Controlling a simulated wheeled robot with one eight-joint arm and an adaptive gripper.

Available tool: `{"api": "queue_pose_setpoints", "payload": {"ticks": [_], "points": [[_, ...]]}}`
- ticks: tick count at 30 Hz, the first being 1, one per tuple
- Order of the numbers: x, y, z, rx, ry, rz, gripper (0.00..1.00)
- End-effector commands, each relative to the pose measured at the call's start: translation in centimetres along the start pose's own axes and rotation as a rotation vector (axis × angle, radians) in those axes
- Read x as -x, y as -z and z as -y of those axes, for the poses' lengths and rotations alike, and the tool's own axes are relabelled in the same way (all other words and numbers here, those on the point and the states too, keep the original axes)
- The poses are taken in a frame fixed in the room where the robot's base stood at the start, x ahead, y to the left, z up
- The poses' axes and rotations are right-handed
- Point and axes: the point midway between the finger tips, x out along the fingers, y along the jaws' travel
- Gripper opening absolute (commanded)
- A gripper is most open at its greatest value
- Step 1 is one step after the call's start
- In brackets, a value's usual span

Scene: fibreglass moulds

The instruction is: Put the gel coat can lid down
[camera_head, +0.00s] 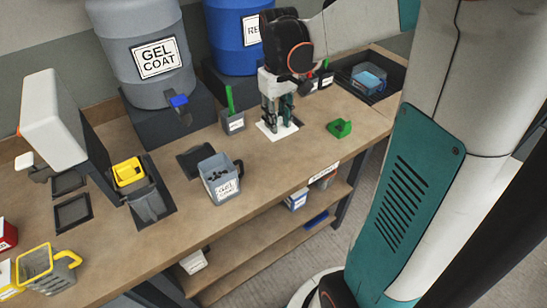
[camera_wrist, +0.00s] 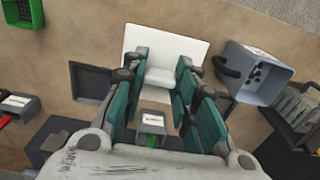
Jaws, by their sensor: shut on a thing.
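The gel coat can (camera_head: 222,187) is a grey, open-topped, labelled can with a handle, standing on the bench. It also shows in the wrist view (camera_wrist: 245,80), on the right, with dark spots inside. The lid (camera_head: 268,132) is a flat white square plate, to the right of the can in the head view. In the wrist view the lid (camera_wrist: 190,45) has a raised pale block between my fingers. My gripper (camera_head: 278,113) points down and is shut on this block. The lid is at or just above the bench top; I cannot tell if it touches.
A green tray (camera_head: 340,128) lies right of the lid. A small holder with a green handle (camera_head: 232,122) stands behind left. A dark mat (camera_head: 195,160) lies beside the can. The grey gel coat drum (camera_head: 145,50) and blue drum (camera_head: 238,35) stand behind. The bench front is clear.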

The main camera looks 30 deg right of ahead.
Motion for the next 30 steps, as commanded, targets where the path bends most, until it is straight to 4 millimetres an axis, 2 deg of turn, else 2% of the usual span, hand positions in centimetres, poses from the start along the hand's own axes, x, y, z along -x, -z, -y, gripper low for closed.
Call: {"api": "queue_pose_setpoints", "payload": {"ticks": [1, 3, 9, 12, 20, 27, 30], "points": [[-1.8, 0.0, 0.0, 0.000, 0.000, 0.000, 0.00], [-3.5, 0.0, 0.0, 0.000, 0.000, 0.000, 0.00], [-8.3, 0.0, 0.0, 0.000, 0.000, 0.000, 0.00], [-10.0, 0.0, 0.0, 0.000, 0.000, 0.000, 0.00], [-11.8, 0.0, 0.0, 0.001, 0.000, 0.000, 0.00], [-15.0, 0.0, 0.0, 0.001, 0.000, 0.000, 0.00], [-15.8, 0.0, 0.0, 0.001, 0.000, 0.000, 0.00]]}}
